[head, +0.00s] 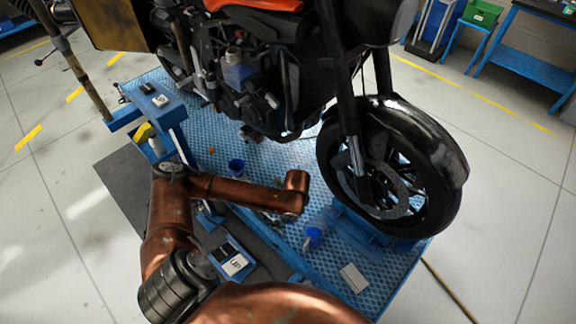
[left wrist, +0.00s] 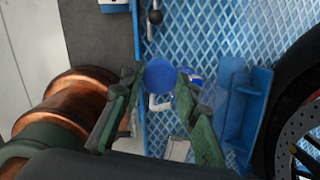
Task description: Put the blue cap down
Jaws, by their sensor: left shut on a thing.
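The blue cap (left wrist: 160,76) shows as a round blue disc in the left wrist view. My left gripper (left wrist: 159,80) is shut on it, with one green finger on each side. The blue ribbed platform (left wrist: 210,25) lies below the cap; I cannot tell the height between them. In the head view my copper left arm reaches over the platform's near edge, and its wrist hides the gripper and the cap. My right gripper is in neither view.
A blue object with a white part (head: 313,237) lies on the platform, close to the front wheel (head: 390,170) and its blue wheel chock (left wrist: 242,105). A white card (head: 353,277) lies nearer. The motorcycle (head: 262,80) stands behind.

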